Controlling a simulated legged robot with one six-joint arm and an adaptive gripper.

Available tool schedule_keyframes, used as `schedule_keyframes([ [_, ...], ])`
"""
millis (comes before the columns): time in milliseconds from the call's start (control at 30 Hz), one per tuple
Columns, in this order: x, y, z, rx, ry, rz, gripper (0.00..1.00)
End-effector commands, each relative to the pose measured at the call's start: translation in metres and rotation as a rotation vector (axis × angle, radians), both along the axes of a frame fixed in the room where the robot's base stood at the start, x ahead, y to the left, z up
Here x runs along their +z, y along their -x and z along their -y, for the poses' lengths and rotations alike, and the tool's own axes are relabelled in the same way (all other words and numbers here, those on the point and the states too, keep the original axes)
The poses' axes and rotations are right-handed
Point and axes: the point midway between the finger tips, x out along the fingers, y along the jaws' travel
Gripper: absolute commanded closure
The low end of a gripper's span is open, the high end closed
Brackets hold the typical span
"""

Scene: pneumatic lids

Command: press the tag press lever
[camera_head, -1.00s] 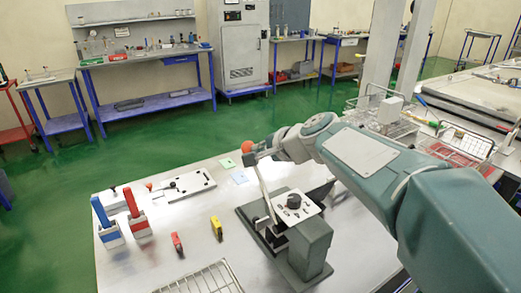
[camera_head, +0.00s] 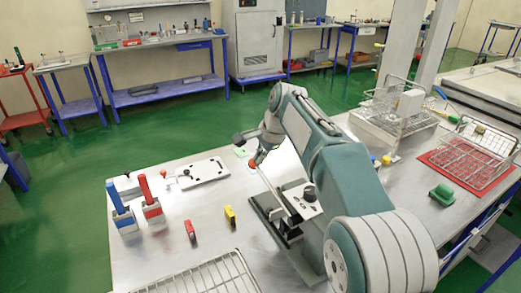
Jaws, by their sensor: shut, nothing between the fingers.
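The tag press (camera_head: 279,218) stands on the metal bench, a dark base partly hidden behind my arm. Its lever (camera_head: 272,187) is a thin pale bar slanting up and to the left, away from the base. It ends in a red ball knob (camera_head: 252,164). My gripper (camera_head: 243,138) is shut and empty. It is just above the knob, its dark fingers pointing left. I cannot tell whether it touches the lever. A plate with a black knob (camera_head: 309,194) shows beside the press, partly covered by my arm.
On the bench are a blue-handled holder (camera_head: 116,201), a red-handled holder (camera_head: 148,194), a white fixture plate (camera_head: 200,172), red (camera_head: 190,230) and yellow (camera_head: 229,215) blocks, and a wire rack (camera_head: 205,275). A wire basket (camera_head: 395,112) stands right of my arm.

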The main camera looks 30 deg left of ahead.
Motion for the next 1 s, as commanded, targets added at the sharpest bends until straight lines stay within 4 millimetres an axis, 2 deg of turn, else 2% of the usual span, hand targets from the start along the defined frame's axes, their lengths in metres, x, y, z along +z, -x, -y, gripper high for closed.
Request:
schedule_keyframes([
  [600, -0.061, -0.003, -0.009, 0.001, 0.027, -0.015, 1.00],
  [1000, -0.078, -0.003, -0.009, 0.001, 0.028, -0.015, 1.00],
])
